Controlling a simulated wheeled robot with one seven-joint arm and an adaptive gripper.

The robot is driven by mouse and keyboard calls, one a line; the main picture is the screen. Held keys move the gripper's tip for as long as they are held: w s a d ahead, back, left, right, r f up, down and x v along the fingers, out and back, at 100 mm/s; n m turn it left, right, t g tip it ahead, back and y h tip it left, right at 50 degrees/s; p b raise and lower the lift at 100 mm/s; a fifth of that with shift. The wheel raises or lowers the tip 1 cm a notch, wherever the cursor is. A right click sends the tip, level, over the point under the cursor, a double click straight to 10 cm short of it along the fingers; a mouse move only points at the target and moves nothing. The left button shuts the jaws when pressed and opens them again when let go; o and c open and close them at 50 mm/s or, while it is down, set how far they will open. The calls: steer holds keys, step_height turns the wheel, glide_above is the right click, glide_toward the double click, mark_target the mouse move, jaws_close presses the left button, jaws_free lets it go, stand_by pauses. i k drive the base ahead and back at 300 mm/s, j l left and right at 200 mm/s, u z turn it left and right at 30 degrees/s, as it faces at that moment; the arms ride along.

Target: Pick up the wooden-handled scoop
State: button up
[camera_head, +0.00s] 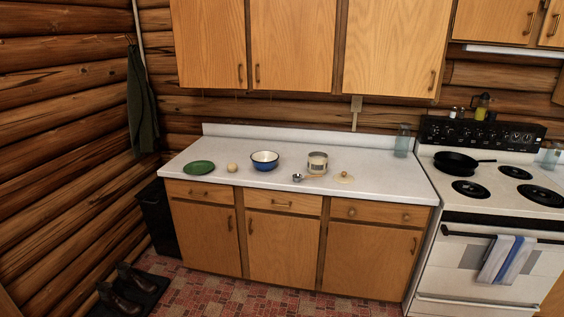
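The wooden-handled scoop (299,177) lies on the white countertop (375,179), in front of a small pale canister (317,163). Its metal bowl is at the left, and its short wooden handle points right, close to the canister's base. I cannot tell whether the handle touches the canister. My gripper is not in view.
A blue-and-white bowl (265,161), a small pale round object (232,168) and a green plate (199,168) stand left of the scoop. A pale knobbed lid (343,178) lies to its right. A glass jar (402,141) stands by the stove (489,205). Upper cabinets (293,45) overhang the counter.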

mark_target(297, 177)
steer(key=i+l+u, duration=0.15)
steer(key=i, duration=0.35)
steer(key=i+l+u, duration=0.1)
steer(key=i, duration=0.4)
steer(key=i+l+u, duration=0.15)
steer(key=i+l, duration=0.15)
steer(key=i, duration=0.2)
steer(key=i+l+u, duration=0.1)
steer(key=i+l, duration=0.15)
steer(key=i, duration=0.25)
steer(key=i+l+u, duration=0.15)
steer(key=i+l, duration=0.2)
steer(key=i, duration=0.1)
